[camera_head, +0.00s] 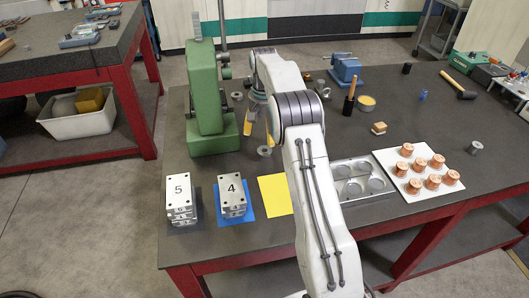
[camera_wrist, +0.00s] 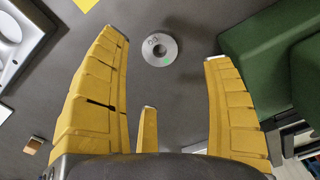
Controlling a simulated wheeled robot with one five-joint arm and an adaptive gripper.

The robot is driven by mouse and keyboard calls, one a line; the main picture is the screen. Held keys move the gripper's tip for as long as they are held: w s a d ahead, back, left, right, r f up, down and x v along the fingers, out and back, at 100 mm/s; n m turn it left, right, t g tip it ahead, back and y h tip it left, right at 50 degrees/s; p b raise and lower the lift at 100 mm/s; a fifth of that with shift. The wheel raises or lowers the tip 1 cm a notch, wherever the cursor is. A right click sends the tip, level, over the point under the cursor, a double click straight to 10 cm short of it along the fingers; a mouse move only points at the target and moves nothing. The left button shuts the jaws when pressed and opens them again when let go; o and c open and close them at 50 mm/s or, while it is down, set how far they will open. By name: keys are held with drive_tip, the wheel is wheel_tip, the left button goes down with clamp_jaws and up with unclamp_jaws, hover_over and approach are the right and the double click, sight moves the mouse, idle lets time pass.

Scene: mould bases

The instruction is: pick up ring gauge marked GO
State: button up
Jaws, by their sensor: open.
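A grey metal ring gauge with a central hole and a green mark (camera_wrist: 160,50) lies flat on the dark table in the wrist view. Its lettering is too small to read. In the head view a ring (camera_head: 264,151) lies on the table just right of the green press's foot, close to my gripper. My gripper (camera_head: 260,126) is open and empty above the table, with its yellow fingers pointing down. In the wrist view the ring shows between and beyond the fingertips, and nothing touches it. Another small ring (camera_head: 237,96) lies farther back by the press.
The green press (camera_head: 205,95) stands close to my gripper's left. Number plates 5 (camera_head: 180,189) and 4 (camera_head: 232,187), a yellow sheet (camera_head: 274,195), a round-pocketed tray (camera_head: 345,172) and a white board (camera_head: 390,160) with copper spools line the front. A blue vise (camera_head: 345,68) stands behind.

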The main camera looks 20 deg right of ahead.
sight(264, 150)
wheel_tip(264, 150, down, 2)
drive_tip(key=shift+w+d+f, duration=0.1)
drive_tip(key=shift+f, duration=2.9)
drive_tip(key=shift+c, duration=0.5)
drive_tip(key=c, duration=1.2)
drive_tip(key=shift+r, duration=0.1)
drive_tip(key=shift+c, duration=0.2)
